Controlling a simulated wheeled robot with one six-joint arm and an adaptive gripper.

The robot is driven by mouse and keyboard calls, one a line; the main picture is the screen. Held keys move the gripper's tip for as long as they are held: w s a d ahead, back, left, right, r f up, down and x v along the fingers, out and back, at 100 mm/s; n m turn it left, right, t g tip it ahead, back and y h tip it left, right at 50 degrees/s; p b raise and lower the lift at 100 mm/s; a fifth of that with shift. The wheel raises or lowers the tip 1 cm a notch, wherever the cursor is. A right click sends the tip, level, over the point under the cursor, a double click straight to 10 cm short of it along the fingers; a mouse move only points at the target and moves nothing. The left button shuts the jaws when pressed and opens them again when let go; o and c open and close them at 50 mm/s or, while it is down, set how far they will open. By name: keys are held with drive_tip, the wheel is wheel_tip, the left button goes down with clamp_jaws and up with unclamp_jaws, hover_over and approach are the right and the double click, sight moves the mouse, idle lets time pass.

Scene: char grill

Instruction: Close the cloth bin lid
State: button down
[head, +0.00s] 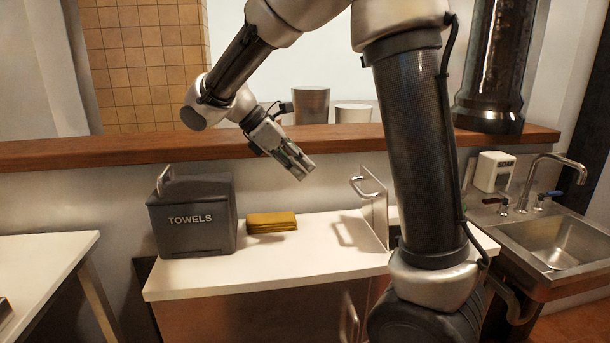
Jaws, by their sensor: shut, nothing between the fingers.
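A dark grey bin (194,225) labelled TOWELS stands on the left part of the white counter. Its top (208,184) has an upright handle (165,180) near the left side and looks down on the box; a small gap cannot be ruled out. A flat panel (376,212) with a metal handle (362,190) stands upright on the counter to the right, partly behind my arm. I cannot tell which one is the cloth bin lid. My gripper (303,169) is shut and empty, pointing down and right in the air, clear of both.
A folded yellow cloth (271,222) lies on the counter (270,265) right of the bin. A wooden ledge (100,150) runs behind, holding a metal cup (311,105) and a white bowl (353,113). A sink (560,247) and soap dispenser (494,171) are at right.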

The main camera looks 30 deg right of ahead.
drive_tip(key=s+d+f, duration=0.2)
drive_tip(key=d+f, duration=0.4)
drive_tip(key=d, duration=0.3)
drive_tip(key=shift+s+d+f, duration=0.15)
drive_tip(key=shift+s+f, duration=0.1)
drive_tip(key=shift+s, duration=0.1)
drive_tip(key=shift+d+r, duration=0.1)
